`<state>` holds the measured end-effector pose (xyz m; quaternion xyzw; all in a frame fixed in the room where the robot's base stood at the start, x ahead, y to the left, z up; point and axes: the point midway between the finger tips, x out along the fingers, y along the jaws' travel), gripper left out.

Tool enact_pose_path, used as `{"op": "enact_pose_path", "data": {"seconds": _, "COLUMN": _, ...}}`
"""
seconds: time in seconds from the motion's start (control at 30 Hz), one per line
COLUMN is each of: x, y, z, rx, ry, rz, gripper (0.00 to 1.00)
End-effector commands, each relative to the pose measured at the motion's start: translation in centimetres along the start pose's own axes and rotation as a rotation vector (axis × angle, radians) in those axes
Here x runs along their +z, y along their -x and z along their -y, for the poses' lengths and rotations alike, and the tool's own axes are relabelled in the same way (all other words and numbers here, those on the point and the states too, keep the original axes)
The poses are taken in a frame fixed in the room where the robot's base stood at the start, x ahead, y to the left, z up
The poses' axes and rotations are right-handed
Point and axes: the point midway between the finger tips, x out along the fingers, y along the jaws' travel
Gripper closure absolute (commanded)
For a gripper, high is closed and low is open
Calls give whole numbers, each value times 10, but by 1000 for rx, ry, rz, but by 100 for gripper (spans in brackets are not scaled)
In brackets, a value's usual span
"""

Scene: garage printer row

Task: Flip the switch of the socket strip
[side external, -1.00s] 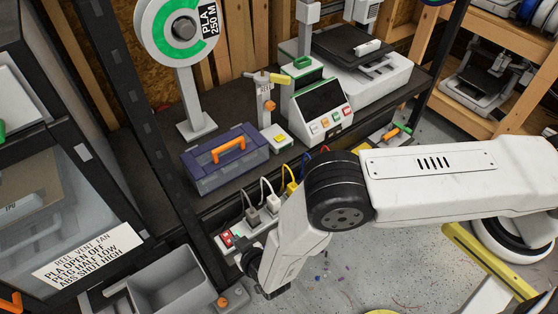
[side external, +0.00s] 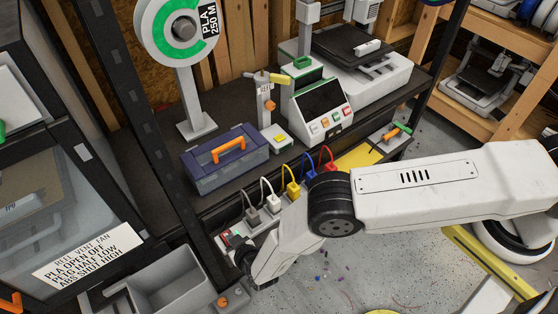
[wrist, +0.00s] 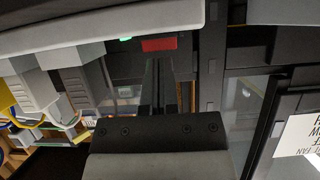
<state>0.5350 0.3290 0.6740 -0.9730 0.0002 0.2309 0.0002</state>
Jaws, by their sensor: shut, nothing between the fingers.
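The white socket strip (side external: 219,243) runs along the front of the bench, with grey, white, yellow, blue and red plugs in it. Its red switch (side external: 226,235) is at the left end, partly hidden by my gripper (side external: 238,247) in the side view. In the wrist view the red switch (wrist: 158,44) lies just beyond the tips of my gripper (wrist: 162,62), with a green light (wrist: 125,39) to its left. My gripper is shut and empty. Whether the fingertips touch the switch, I cannot tell.
Grey plugs (wrist: 73,55) stand close to the left of my fingers in the wrist view. A dark rack post (side external: 165,165) rises beside the strip's left end. A grey bin (side external: 175,285) is below left. A blue toolbox (side external: 225,160) sits on the bench.

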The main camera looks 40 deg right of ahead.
Motion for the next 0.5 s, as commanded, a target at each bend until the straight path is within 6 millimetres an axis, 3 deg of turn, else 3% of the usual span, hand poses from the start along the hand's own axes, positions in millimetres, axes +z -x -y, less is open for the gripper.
{"op": "enact_pose_path", "data": {"seconds": 0.5, "x": 5, "y": -1, "z": 0, "rx": 0, "ry": 1, "rz": 1, "gripper": 100}}
